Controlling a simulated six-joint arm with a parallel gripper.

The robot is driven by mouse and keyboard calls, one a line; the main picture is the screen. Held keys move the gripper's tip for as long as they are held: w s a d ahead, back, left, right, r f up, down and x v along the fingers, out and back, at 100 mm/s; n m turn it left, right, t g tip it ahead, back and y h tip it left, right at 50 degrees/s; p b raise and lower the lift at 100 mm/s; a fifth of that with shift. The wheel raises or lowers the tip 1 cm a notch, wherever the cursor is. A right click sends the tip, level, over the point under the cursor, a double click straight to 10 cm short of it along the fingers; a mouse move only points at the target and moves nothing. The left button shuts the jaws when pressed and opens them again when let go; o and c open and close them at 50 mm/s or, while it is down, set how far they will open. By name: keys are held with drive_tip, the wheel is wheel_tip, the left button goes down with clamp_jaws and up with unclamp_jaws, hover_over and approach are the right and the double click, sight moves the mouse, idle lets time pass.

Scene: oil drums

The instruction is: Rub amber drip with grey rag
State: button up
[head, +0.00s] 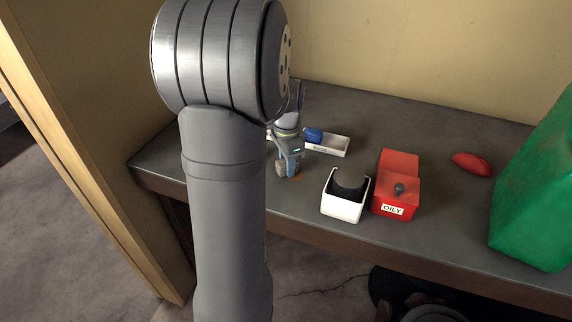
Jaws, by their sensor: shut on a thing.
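My gripper (288,167) is low over the left part of the dark bench top, with its fingers pointing down. It is shut on the grey rag (281,170), a small grey lump between and beside the fingertips. A small amber drip (298,177) shows on the bench just right of the fingertips. Part of it may be hidden by the gripper and rag. I cannot tell whether the rag touches the drip.
A white tray (335,150) with a blue item (314,135) lies behind the gripper. A white holder (342,209) with a dark insert and a red "OILY" box (400,165) stand to the right. Farther right are a red cloth (471,163) and a green drum (540,190).

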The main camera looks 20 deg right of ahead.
sight(297, 175)
drive_tip(key=shift+s+d, duration=1.4)
drive_tip(key=shift+s+d+f, duration=0.25)
drive_tip(key=shift+s+d, duration=0.05)
drive_tip(key=shift+s, duration=0.05)
drive_tip(key=shift+s+d+r, duration=0.15)
drive_tip(key=shift+s+d, duration=0.35)
drive_tip(key=shift+w+a, duration=1.1)
drive_tip(key=shift+w, duration=0.05)
drive_tip(key=shift+w+a, duration=0.75)
drive_tip(key=shift+a, duration=0.1)
drive_tip(key=shift+w+a, duration=0.2)
drive_tip(key=shift+w, duration=0.1)
drive_tip(key=shift+w+a, duration=0.25)
drive_tip(key=shift+a, duration=0.05)
drive_tip(key=shift+w+a+r, duration=0.1)
drive_tip(key=shift+w+r, duration=0.1)
drive_tip(key=shift+s+r, duration=0.1)
drive_tip(key=shift+r, duration=3.7)
